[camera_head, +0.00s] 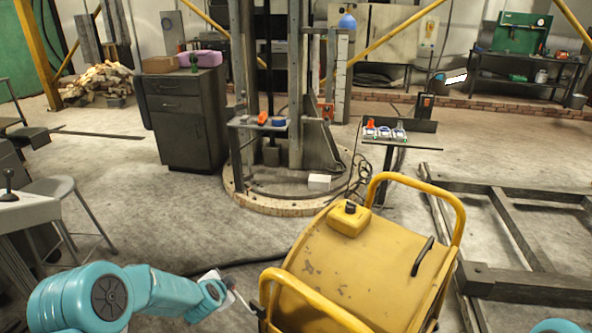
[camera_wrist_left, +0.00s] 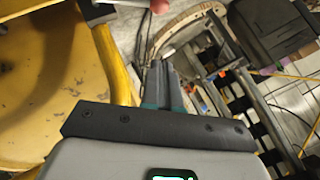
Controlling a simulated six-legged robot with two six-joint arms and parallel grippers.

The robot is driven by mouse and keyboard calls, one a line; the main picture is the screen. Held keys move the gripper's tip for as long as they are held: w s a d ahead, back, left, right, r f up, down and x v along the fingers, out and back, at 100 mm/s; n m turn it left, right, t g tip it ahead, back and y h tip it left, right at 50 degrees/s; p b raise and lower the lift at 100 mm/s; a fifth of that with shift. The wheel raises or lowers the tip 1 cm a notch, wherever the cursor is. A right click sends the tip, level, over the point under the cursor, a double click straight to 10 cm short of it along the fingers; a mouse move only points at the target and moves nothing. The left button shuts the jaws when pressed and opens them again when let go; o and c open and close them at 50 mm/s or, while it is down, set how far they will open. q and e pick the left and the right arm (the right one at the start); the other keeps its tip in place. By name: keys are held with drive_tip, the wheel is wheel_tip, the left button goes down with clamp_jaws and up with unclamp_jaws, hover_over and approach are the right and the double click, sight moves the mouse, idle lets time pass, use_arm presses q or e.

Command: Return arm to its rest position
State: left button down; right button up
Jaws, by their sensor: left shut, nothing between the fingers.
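My left arm is teal and comes in from the lower left in the head view. My left gripper (camera_head: 243,299) is small there and sits just left of the yellow machine's (camera_head: 350,262) near handle; I cannot tell whether they touch. In the left wrist view the fingers of my left gripper (camera_wrist_left: 164,70) lie together, shut, with nothing held. The yellow machine's body (camera_wrist_left: 45,85) fills the left of that view. Only a teal piece of my right arm (camera_head: 557,326) shows at the bottom right edge; its gripper is out of view.
A column stands on a round base (camera_head: 285,197) beyond the machine. A dark cabinet (camera_head: 187,125) stands left of it, a small stand (camera_head: 425,147) right. A metal frame (camera_head: 530,250) lies at right. A stool (camera_head: 68,190) is at left. Open floor lies between stool and column.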

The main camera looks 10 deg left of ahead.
use_arm(q)
drive_tip(key=s+d+f+g+h+p, duration=0.1)
drive_tip(key=s+d+f+g, duration=0.1)
drive_tip(key=s+d+f, duration=0.3)
drive_tip(key=s+d+f+g+h, duration=0.1)
drive_tip(key=s+d+f, duration=0.15)
drive_tip(key=s, duration=0.45)
drive_tip(key=s+d+f+g+h+p, duration=0.1)
drive_tip(key=s+d+f+g, duration=0.1)
drive_tip(key=s+d+f, duration=0.3)
drive_tip(key=s+d+n+g+h, duration=0.1)
drive_tip(key=s+d+n+g, duration=0.1)
drive_tip(key=s+n, duration=0.3)
drive_tip(key=s+d+r+n+g+h, duration=0.1)
drive_tip(key=s+n, duration=0.4)
drive_tip(key=s, duration=0.7)
drive_tip(key=shift+s+d+r+n+g, duration=0.3)
drive_tip(key=shift+d+g, duration=0.3)
drive_tip(key=shift+d, duration=0.2)
drive_tip(key=shift+w, duration=0.1)
